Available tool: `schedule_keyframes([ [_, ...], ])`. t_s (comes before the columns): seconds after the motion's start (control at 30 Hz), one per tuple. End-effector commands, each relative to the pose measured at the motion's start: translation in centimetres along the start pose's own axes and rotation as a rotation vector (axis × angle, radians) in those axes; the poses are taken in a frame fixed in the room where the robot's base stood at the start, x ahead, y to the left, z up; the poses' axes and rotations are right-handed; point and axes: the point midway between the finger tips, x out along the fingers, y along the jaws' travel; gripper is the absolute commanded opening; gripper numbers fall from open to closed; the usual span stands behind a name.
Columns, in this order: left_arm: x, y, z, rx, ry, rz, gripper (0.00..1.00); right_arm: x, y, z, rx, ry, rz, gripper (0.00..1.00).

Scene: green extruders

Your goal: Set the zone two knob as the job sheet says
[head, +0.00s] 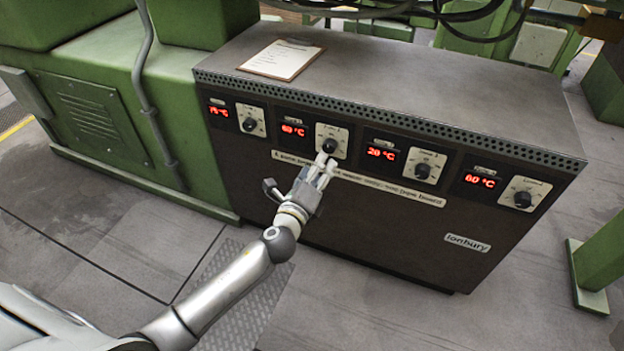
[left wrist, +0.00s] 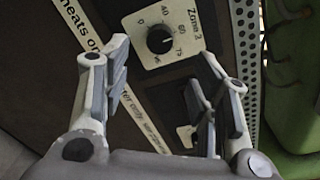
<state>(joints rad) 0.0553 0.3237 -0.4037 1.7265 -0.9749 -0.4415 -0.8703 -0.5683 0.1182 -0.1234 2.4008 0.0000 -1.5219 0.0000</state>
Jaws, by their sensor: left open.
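The second knob from the left (head: 329,146) is black, on a white dial plate (head: 331,131) on the dark cabinet's front. In the left wrist view the black knob (left wrist: 159,41) sits on a plate marked "Zone", its number hard to read, with a scale of printed figures. A small pale mark shows on the knob; its exact setting is unclear. The red display beside it (head: 293,130) seems to read 60 °C. My left gripper (head: 323,165) is open just in front of the knob, its fingers apart from it. The job sheet (head: 283,58) lies on a clipboard on the cabinet top, its text too small to read.
Other knobs sit on the same front: one at left (head: 249,124) and two at right (head: 422,171) (head: 522,199), each with a red display. A printed strip (head: 400,190) runs below. Green machines stand at left and right. The floor in front is open.

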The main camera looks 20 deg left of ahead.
Motion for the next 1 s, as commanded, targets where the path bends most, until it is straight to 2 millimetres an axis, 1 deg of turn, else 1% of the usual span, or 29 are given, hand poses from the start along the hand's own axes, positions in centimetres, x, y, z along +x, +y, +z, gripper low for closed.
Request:
schedule_keyframes([
  [0.03, -0.9, 0.0, 0.0, 0.000, 0.001, 0.000, 0.54, 0.0, 0.0, 0.0, 0.000, 0.000, 0.000, 0.55],
  [0.1, -1.9, 0.0, -0.1, -0.001, 0.002, 0.000, 0.54, 0.0, 0.0, 0.0, 0.000, 0.000, 0.000, 0.55],
  [0.2, -2.9, 0.0, 0.0, 0.000, 0.001, -0.001, 0.54, 0.0, 0.0, 0.0, 0.000, 0.000, 0.000, 0.55],
  [0.3, -3.5, 0.0, 0.0, 0.001, 0.001, 0.000, 0.54, 0.0, 0.0, 0.0, 0.000, 0.000, 0.000, 0.55],
  [0.87, -3.7, -0.1, 0.0, -0.001, -0.001, 0.000, 0.54, 0.0, 0.0, 0.0, 0.000, 0.000, 0.000, 0.55],
  [0.97, -4.1, 0.5, 0.2, -0.057, -0.011, 0.028, 0.54, 0.0, 0.0, 0.0, 0.000, 0.000, 0.000, 0.55],
  [1.0, -4.6, 1.0, 0.4, -0.114, -0.022, 0.058, 0.54, 0.0, 0.0, 0.0, 0.000, 0.000, 0.000, 0.55],
])
